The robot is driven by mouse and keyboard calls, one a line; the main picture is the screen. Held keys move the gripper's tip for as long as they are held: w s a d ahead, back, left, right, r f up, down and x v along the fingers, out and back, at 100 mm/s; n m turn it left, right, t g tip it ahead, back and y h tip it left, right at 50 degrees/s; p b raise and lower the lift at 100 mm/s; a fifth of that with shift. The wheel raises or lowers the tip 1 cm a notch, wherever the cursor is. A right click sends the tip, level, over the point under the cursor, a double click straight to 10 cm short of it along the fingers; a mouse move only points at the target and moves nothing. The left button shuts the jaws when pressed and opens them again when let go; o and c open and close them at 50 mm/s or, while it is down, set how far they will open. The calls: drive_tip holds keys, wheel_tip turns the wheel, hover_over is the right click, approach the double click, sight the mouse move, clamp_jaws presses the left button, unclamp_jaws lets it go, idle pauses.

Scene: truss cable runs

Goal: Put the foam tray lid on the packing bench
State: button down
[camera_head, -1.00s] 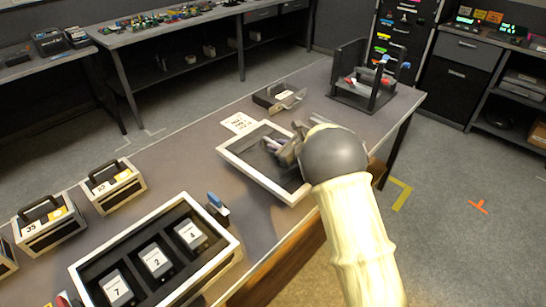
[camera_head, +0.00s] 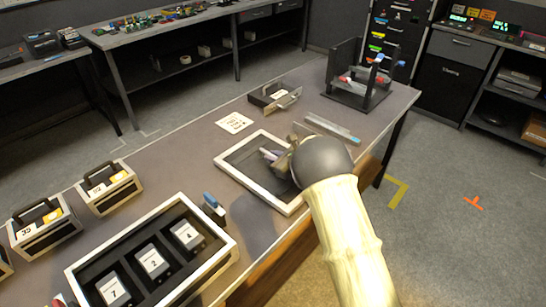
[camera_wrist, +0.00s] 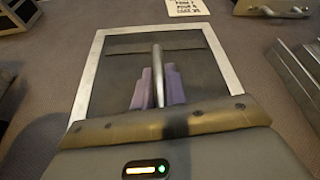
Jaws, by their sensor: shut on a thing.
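The foam tray lid (camera_head: 236,174) is a dark flat panel with a pale rim, lying level over the middle of the packing bench (camera_head: 205,160). My gripper (camera_head: 277,158) is shut on its raised handle. In the wrist view, the lid's rim (camera_wrist: 88,75) frames the dark panel, and the gripper's purple finger pads (camera_wrist: 159,88) close around the upright grey handle (camera_wrist: 158,65). The lid sits at or very near the bench top; I cannot tell whether it touches. My gripper and wrist hide its right part.
The open foam tray (camera_head: 128,237) with numbered blocks stands front left. A blue-topped item (camera_head: 213,206) lies between it and the lid. Two cases (camera_head: 108,187) (camera_head: 42,231) stand at left. A printed card (camera_head: 234,122), metal bracket (camera_head: 275,97), grey bar (camera_head: 333,127) and dark rack (camera_head: 360,85) are behind.

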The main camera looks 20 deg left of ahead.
drive_tip(key=c, duration=1.9)
unclamp_jaws()
drive_tip(key=shift+f, duration=0.15)
drive_tip(key=o, duration=0.5)
drive_tip(key=shift+c, duration=0.2)
drive_tip(key=shift+r, duration=0.25)
drive_tip(key=shift+s+d, duration=0.15)
drive_tip(key=shift+d, duration=0.2)
drive_tip(key=b+v, duration=0.1)
drive_tip(key=v, duration=1)
drive_tip(key=shift+s+d+r, duration=0.1)
